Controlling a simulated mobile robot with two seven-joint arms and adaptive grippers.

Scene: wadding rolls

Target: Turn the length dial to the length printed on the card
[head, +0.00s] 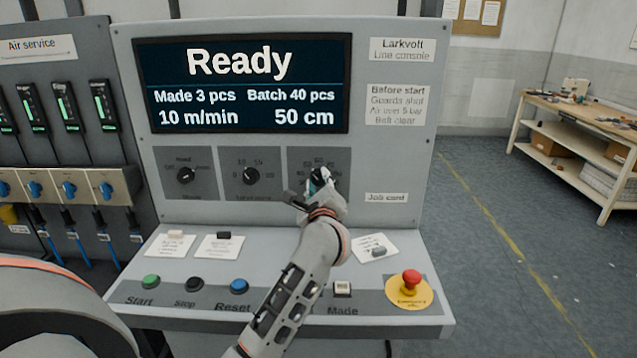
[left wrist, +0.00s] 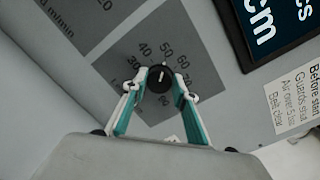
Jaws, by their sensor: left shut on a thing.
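The length dial (left wrist: 158,78) is a black knob on a grey square in the left wrist view, ringed by numbers from about 30 to 80. Its white mark points up, near 50. My left gripper (left wrist: 158,88) has its teal and white fingers shut on the knob's two sides. In the head view my left gripper (head: 320,190) covers most of that dial. The screen (head: 243,84) reads Ready and 50 cm. A white card (head: 363,254) lies on the ledge below the "Job card" label (head: 386,197), with a grey object on it; its print is not readable. My right gripper is not in view.
Two other dials, the mode dial (head: 186,175) and speed dial (head: 251,175), sit left of the gripped one. Start, stop and reset buttons (head: 239,286) line the ledge. A red emergency button (head: 411,280) stands at right. Open floor and a workbench (head: 580,118) are further right.

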